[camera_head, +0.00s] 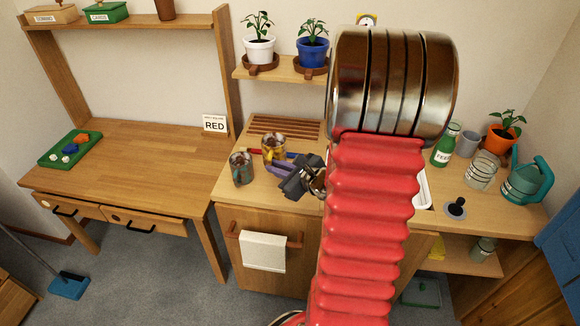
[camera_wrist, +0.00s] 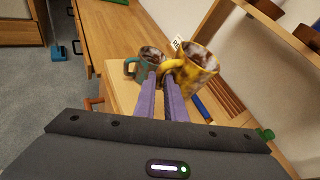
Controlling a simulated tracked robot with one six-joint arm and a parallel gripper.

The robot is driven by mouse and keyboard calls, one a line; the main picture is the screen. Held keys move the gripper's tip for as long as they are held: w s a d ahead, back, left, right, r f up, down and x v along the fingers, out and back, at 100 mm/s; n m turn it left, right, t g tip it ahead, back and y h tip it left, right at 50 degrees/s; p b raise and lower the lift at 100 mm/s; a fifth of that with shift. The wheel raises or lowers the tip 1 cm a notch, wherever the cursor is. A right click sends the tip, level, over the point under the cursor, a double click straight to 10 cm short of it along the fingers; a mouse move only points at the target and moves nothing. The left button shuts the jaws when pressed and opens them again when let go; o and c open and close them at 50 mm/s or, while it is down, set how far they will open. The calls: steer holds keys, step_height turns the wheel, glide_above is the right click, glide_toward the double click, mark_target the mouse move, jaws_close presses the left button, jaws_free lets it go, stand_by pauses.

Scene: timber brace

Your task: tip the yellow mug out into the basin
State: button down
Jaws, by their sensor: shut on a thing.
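The yellow mug (camera_head: 273,147) is at the left part of the counter, near the slatted rack. In the wrist view the yellow mug (camera_wrist: 198,72) shows brown and whitish patches, and its handle faces my fingers. My gripper (camera_head: 268,162) reaches in from the right; its purple fingers (camera_wrist: 162,80) are closed together on the mug's handle. The mug looks upright in the head view; I cannot tell whether it touches the counter. The white basin (camera_head: 423,190) is mostly hidden behind my red arm, with only its right edge showing.
A teal-grey mug (camera_head: 241,168) stands close to the left of the yellow one, also seen in the wrist view (camera_wrist: 150,62). A slatted wooden rack (camera_head: 285,127) lies behind. Right of the basin are a black plunger-like knob (camera_head: 456,207), glass jar (camera_head: 481,172), bottle (camera_head: 444,148) and watering can (camera_head: 524,182).

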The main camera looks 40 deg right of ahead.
steer(key=w+a+r+n+y, duration=0.1)
steer(key=w+a, duration=0.2)
steer(key=a, duration=0.6)
steer(key=w+a+r+n+y, duration=0.1)
steer(key=w+a, duration=0.2)
steer(key=a, duration=0.6)
steer(key=w+a+r+n+y, duration=0.1)
steer(key=w+a+y, duration=0.1)
steer(key=a, duration=0.7)
steer(key=shift+w+a+n+g, duration=0.3)
steer(key=shift+w+a, duration=0.1)
steer(key=shift+w, duration=0.45)
